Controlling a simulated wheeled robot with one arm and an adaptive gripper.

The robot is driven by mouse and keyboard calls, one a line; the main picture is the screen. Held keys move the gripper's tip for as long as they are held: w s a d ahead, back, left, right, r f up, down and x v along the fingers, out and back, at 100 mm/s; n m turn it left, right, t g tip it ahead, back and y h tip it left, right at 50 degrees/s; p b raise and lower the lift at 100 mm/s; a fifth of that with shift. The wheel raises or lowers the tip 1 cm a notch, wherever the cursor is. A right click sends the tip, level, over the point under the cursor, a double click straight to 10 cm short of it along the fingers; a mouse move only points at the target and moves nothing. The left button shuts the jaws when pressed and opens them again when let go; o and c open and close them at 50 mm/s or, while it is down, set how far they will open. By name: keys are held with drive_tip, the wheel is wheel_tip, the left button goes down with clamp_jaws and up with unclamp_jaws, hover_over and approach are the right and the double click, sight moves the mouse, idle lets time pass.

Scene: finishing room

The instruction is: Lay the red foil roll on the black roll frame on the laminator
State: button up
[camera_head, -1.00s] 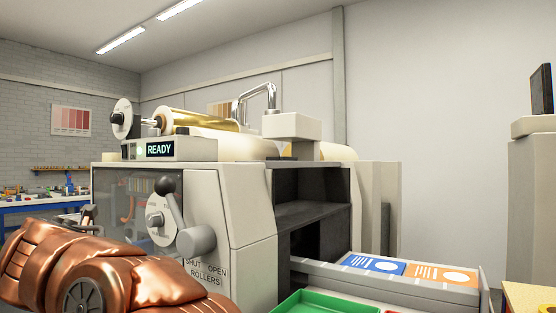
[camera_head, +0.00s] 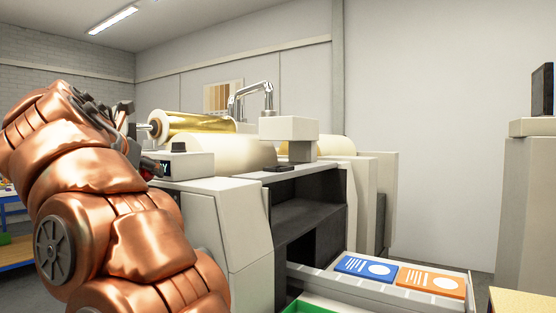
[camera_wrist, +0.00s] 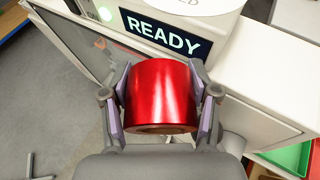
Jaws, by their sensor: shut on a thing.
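In the wrist view the red foil roll (camera_wrist: 160,92) is held between the two fingers of my gripper (camera_wrist: 161,80), one on each side. It is above the floor, in front of the laminator's READY display (camera_wrist: 160,32). In the head view my gripper (camera_head: 122,112) is at the left, partly behind my copper arm, and the red roll is hardly visible. The laminator (camera_head: 232,215) fills the middle of the head view. A gold roll (camera_head: 200,124) lies on its top. I cannot clearly make out the black roll frame; a small flat dark piece (camera_head: 279,168) lies on the laminator's top.
A drawer-like tray (camera_head: 400,296) with blue and orange printed cards juts out at the lower right. A green tray (camera_head: 305,307) is at the bottom edge. A chrome curved handle (camera_head: 250,92) rises behind the gold roll. A blue bench is at far left.

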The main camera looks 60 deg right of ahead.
drive_tip(key=shift+m, duration=0.3)
drive_tip(key=r, duration=0.1)
drive_tip(key=s+r+p, duration=0.1)
drive_tip(key=s+r, duration=0.1)
drive_tip(key=r, duration=0.1)
drive_tip(key=shift+d, duration=0.35)
drive_tip(key=s+d+r+m+g+h+p, duration=0.1)
drive_tip(key=s+d+m+g+p, duration=0.25)
drive_tip(key=s+d+p, duration=0.6)
drive_tip(key=s+d+r+m+g+h+p, duration=0.15)
drive_tip(key=s+d+g+p, duration=0.4)
drive_tip(key=d, duration=0.65)
drive_tip(key=w+d+p, duration=0.1)
drive_tip(key=d+p, duration=0.1)
drive_tip(key=d, duration=0.3)
drive_tip(key=w+d+f+t+p, duration=0.1)
drive_tip(key=w+d, duration=0.1)
drive_tip(key=d, duration=0.3)
drive_tip(key=w+d+t+p, duration=0.1)
drive_tip(key=d+p, duration=0.1)
drive_tip(key=d, duration=0.3)
drive_tip(key=shift+w+f+m+p, duration=0.3)
drive_tip(key=shift+w+f+m, duration=0.05)
drive_tip(key=shift+m, duration=0.05)
drive_tip(key=shift+f+p, duration=0.55)
drive_tip(key=shift+f, duration=1.25)
drive_tip(key=shift+f, duration=0.1)
drive_tip(key=o, duration=1.2)
